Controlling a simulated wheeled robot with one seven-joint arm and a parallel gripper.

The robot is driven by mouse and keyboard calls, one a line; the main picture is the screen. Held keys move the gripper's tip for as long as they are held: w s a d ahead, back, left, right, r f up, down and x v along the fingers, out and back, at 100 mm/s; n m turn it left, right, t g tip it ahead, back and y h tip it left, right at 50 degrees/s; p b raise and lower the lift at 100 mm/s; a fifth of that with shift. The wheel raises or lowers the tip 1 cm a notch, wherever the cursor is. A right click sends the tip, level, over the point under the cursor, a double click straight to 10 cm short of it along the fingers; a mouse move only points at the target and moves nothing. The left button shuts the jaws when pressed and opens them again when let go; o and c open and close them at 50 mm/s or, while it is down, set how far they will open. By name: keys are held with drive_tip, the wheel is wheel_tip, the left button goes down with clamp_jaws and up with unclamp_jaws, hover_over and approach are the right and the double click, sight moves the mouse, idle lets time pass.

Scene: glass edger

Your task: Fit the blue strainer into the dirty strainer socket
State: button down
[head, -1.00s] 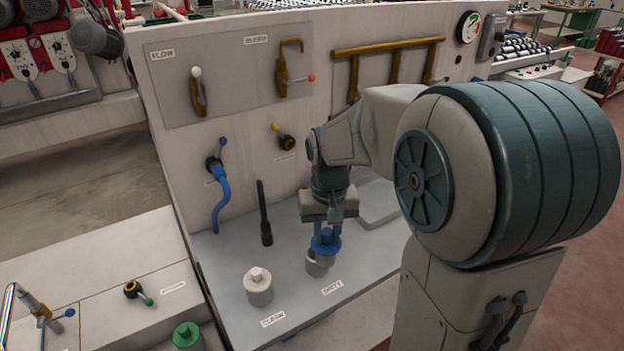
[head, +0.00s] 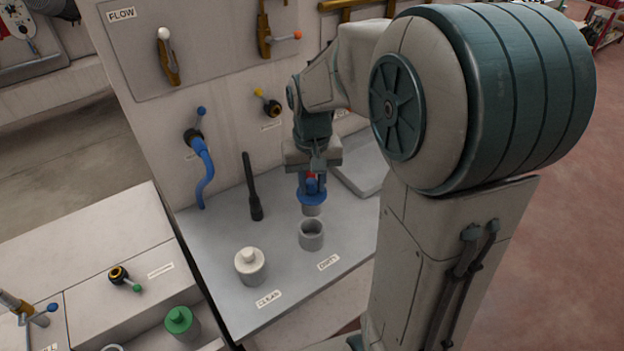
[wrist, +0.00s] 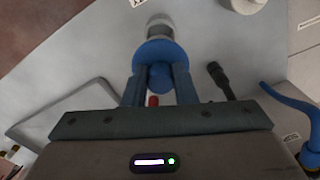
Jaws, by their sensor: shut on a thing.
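My gripper (head: 312,182) is shut on the blue strainer (head: 312,197), which hangs upright with its grey basket downward. The dirty strainer socket (head: 312,238) is an open grey cup on the bench, with its label in front. In the head view the basket shows just above and behind the socket's far rim, apart from it; the exact height is hard to tell. In the wrist view the strainer's blue flange (wrist: 158,54) and knob show between my gripper's fingers (wrist: 160,88). The flange hides part of what lies below it.
The clean socket (head: 250,268) with a white top stands left of the dirty one. A grey tray (head: 362,174) lies to the right. A green-topped container (head: 181,322) is at lower left.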

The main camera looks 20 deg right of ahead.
sight(312, 199)
drive_tip(key=shift+f+b, duration=2)
drive_tip(key=shift+f, duration=0.75)
wheel_tip(312, 199, down, 6)
drive_tip(key=b, duration=0.5)
drive_tip(key=shift+f, duration=0.25)
idle(0.8)
drive_tip(key=c, duration=1.1)
unclamp_jaws()
wheel_tip(312, 199, up, 14)
drive_tip(key=shift+f, duration=0.1)
